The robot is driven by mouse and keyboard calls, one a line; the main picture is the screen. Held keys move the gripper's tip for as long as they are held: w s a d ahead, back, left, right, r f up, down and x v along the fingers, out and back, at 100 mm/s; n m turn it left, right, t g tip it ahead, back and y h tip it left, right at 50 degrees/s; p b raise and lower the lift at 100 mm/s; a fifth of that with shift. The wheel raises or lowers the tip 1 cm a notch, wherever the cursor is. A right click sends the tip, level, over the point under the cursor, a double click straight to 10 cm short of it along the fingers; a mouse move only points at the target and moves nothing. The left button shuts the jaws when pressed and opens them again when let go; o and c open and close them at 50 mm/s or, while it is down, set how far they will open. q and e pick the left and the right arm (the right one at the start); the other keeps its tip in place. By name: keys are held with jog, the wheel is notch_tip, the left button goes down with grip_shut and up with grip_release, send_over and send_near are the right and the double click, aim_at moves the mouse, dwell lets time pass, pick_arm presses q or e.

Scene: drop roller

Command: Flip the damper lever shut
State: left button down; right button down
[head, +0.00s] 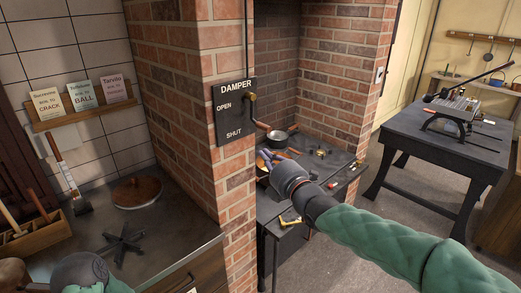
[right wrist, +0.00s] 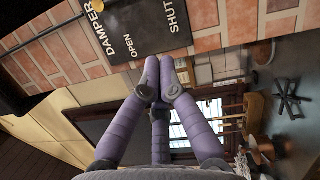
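The black damper plate (head: 232,118) is fixed to the brick pillar, lettered DAMPER, OPEN above and SHUT below. A brass-coloured lever knob (head: 250,97) sits at its right edge, level with OPEN. It also shows at the top edge of the right wrist view (right wrist: 104,5), where the plate (right wrist: 150,28) appears sideways. My right gripper (head: 268,158) is below and right of the plate in the head view, apart from the lever. Its purple fingers (right wrist: 160,75) come together at the tips with nothing visible between them. My left gripper (head: 80,268) shows only partly at the bottom left; its fingers are hidden.
A pan (head: 277,138) and small items stand on the dark hearth bench (head: 335,165) behind my right gripper. The brick pillar (head: 190,80) juts out beside the plate. A counter (head: 160,235) with a wooden lid (head: 137,192) is at left. A dark table (head: 430,135) stands at right.

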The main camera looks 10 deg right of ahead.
jog(key=shift+s+d, duration=0.25)
jog(key=shift+s, duration=0.4)
jog(key=shift+f, duration=0.15)
jog(key=s+f+m+g+h, duration=0.1)
jog(key=s+f+m+g, duration=0.3)
jog(key=f, duration=0.9)
jog(key=f+m+g+h, duration=0.15)
jog(key=f+m, duration=0.45)
jog(key=f, duration=0.7)
jog(key=s+f+m+g, duration=0.2)
jog(key=f+m+g, duration=0.15)
jog(key=f, duration=1.05)
jog(key=s+f+m+g, duration=0.4)
jog(key=s+f+m, duration=0.3)
jog(key=s+f, duration=0.3)
jog(key=s+f+m+g, duration=0.3)
jog(key=s+f+m, duration=0.4)
jog(key=s, duration=0.9)
notch_tip(320, 180, down, 4)
jog(key=shift+a+r+g, duration=0.15)
jog(key=shift+g, duration=0.25)
jog(key=shift+h, duration=0.25)
